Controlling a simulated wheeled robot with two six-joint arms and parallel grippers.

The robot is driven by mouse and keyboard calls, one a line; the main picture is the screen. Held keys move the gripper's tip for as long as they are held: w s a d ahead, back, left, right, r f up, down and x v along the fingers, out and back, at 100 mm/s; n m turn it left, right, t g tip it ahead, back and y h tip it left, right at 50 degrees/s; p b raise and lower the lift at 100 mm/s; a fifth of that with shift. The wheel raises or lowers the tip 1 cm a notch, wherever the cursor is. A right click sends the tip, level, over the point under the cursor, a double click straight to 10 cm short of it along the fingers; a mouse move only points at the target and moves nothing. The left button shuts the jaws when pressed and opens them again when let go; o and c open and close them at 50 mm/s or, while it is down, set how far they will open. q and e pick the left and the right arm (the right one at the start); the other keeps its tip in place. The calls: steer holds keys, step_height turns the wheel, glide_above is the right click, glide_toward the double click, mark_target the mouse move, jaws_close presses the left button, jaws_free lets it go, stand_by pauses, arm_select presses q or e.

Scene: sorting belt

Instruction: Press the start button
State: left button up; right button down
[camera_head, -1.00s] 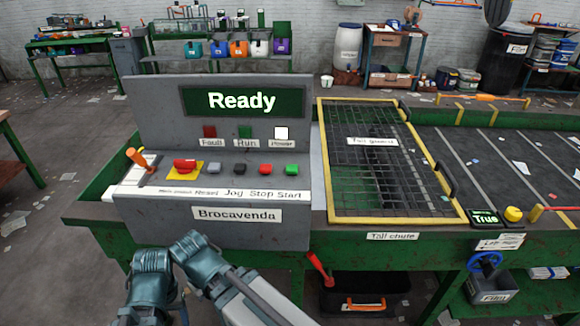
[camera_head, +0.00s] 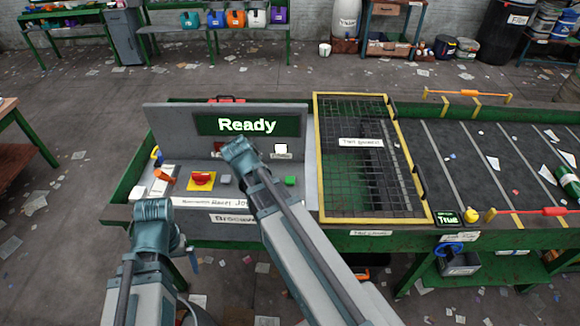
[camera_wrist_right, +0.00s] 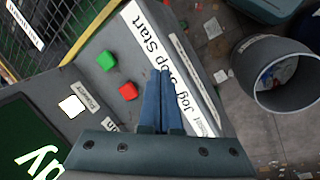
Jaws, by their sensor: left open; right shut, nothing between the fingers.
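The green start button (camera_head: 290,181) sits at the right end of the button row on the grey control panel (camera_head: 160,116). In the right wrist view the start button (camera_wrist_right: 107,61) is beside the red stop button (camera_wrist_right: 128,91). My right gripper (camera_wrist_right: 160,73) is shut and empty, its fingertips over the white label strip, apart from both buttons. In the head view my right arm reaches over the panel and hides the stop button and part of the labels. My left gripper (camera_head: 192,261) is low in front of the panel, mostly hidden; it is open. The display (camera_head: 247,125) reads "Ready".
A red mushroom button (camera_head: 202,178) on yellow, a grey button (camera_head: 225,180) and an orange-handled lever (camera_head: 164,177) are left of my right arm. A yellow-framed mesh guard (camera_head: 362,205) adjoins the panel on the right. A grey bin (camera_wrist_right: 262,50) stands on the floor.

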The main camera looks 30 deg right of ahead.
mark_target(287, 180)
steer(key=w+d+r+n+h, duration=0.2)
steer(key=w+d+n+h, duration=0.1)
steer(key=d, duration=0.2)
steer(key=w+d+r+n+h, duration=0.2)
steer(key=w+d+r+n, duration=0.1)
steer(key=d, duration=0.3)
steer(key=shift+w+r+h, duration=0.25)
steer(key=shift+r+h, duration=0.1)
steer(key=shift+h, duration=0.05)
steer(key=shift+f, duration=0.1)
step_height(287, 180, down, 9)
steer(key=b, duration=0.9)
stand_by(1.0)
steer(key=shift+f+b, duration=0.3)
steer(key=shift+b, duration=0.1)
